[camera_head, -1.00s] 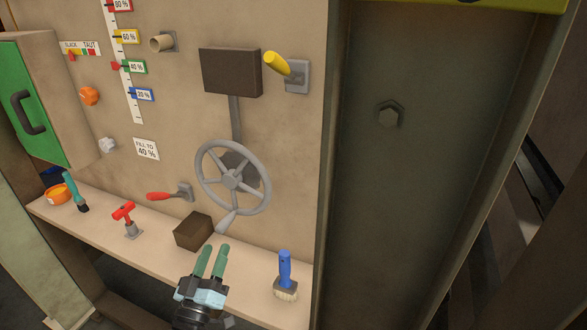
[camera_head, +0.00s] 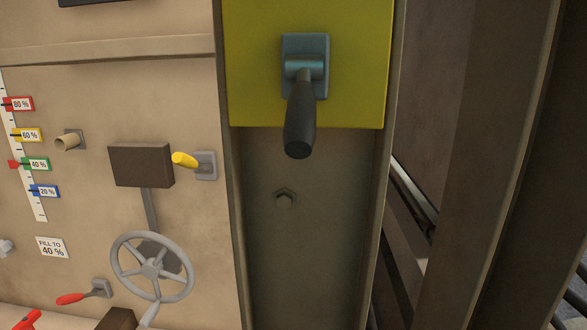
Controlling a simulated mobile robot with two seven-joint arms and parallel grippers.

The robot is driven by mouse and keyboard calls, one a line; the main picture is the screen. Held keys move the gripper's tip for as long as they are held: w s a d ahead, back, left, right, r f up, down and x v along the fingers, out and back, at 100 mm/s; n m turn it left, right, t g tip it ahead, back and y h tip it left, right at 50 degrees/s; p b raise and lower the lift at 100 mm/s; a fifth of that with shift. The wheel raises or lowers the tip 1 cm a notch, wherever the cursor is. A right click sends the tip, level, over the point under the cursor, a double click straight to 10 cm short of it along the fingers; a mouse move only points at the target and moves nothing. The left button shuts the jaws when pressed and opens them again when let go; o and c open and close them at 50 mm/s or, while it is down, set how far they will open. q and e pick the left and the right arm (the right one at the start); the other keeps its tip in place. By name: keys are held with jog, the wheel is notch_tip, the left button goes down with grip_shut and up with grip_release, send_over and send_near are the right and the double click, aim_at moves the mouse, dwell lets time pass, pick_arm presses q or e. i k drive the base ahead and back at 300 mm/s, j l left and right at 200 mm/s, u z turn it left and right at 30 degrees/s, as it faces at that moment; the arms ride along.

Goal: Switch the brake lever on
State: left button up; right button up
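No lever in view carries a readable brake label. A large lever with a dark grey handle (camera_head: 299,125) sits on a blue-grey bracket (camera_head: 305,50) on a yellow panel (camera_head: 356,75); its handle points down and toward me. A smaller lever with a yellow handle (camera_head: 184,160) sticks out to the left from a grey plate (camera_head: 207,166). A lever with a red handle (camera_head: 70,298) points left from its grey mount (camera_head: 98,288). Neither of my grippers is in view.
A grey handwheel (camera_head: 150,268) is below a dark brown box (camera_head: 141,165) on the beige wall. Upright frame beams (camera_head: 478,180) stand at the right.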

aim_at(75, 298)
jog(key=u, duration=1.45)
